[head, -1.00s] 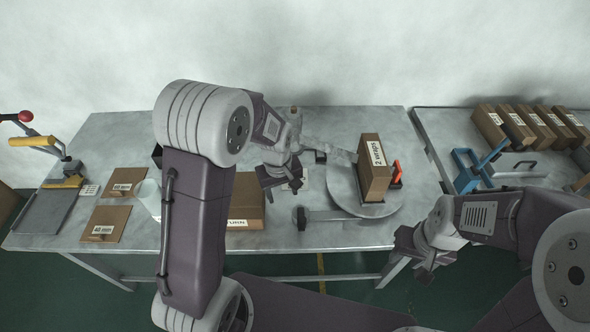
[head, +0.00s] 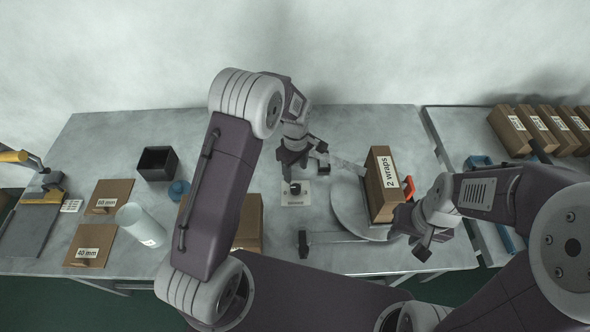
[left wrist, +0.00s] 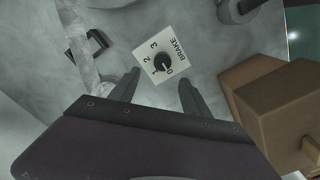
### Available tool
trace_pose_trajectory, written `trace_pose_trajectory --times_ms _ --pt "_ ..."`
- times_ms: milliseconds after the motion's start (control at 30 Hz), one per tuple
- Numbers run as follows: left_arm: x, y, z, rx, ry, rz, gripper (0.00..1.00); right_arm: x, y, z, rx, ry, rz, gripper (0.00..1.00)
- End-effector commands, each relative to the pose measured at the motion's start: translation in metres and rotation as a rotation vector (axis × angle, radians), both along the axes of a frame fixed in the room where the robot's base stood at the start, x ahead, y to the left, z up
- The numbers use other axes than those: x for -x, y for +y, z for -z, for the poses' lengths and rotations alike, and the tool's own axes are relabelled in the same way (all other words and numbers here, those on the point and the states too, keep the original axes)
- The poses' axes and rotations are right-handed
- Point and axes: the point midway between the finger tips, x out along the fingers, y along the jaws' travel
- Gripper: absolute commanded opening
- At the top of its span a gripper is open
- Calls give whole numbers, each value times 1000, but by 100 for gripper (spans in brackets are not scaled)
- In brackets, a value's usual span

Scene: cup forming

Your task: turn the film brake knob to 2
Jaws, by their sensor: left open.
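The film brake knob (left wrist: 163,62) is a small dark knob on a white plate printed BRAKE with 0, 1, 2 and 3. Its pointer seems to be on the 0 side, but is too small to be sure. In the head view the brake plate (head: 296,200) lies on the table, partly hidden by my left gripper (head: 291,168). In the left wrist view the left gripper (left wrist: 158,91) is open, its fingers apart and empty, with the knob beyond the tips and between their lines. My right gripper (head: 420,247) is near the table's front right; its jaw opening is unclear.
A box marked 2 wraps (head: 383,180) stands on the round turntable (head: 350,205) right of the knob. A brown box (head: 249,222) is left of the plate, partly behind my left arm. A white cylinder (head: 139,224) and a black open box (head: 157,163) are further left.

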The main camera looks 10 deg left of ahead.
Motion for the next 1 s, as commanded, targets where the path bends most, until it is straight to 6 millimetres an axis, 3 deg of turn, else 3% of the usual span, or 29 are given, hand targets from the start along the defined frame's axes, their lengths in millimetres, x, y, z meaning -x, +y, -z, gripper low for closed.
trace_pose_trajectory --times_ms 200,500,633,967,1000 --pt "1 0 7 0 2 1 56 0 0 -2 0 1 0 38" --pt "2 0 67 0 4 1 56 0 0 -10 0 1 0 38" --pt "2 0 84 0 2 1 56 0 0 -12 0 1 0 38" --pt "1 0 91 0 0 2 56 0 0 -12 0 0 0 38" --pt "1 0 91 0 0 2 44 0 0 -12 0 0 0 38"
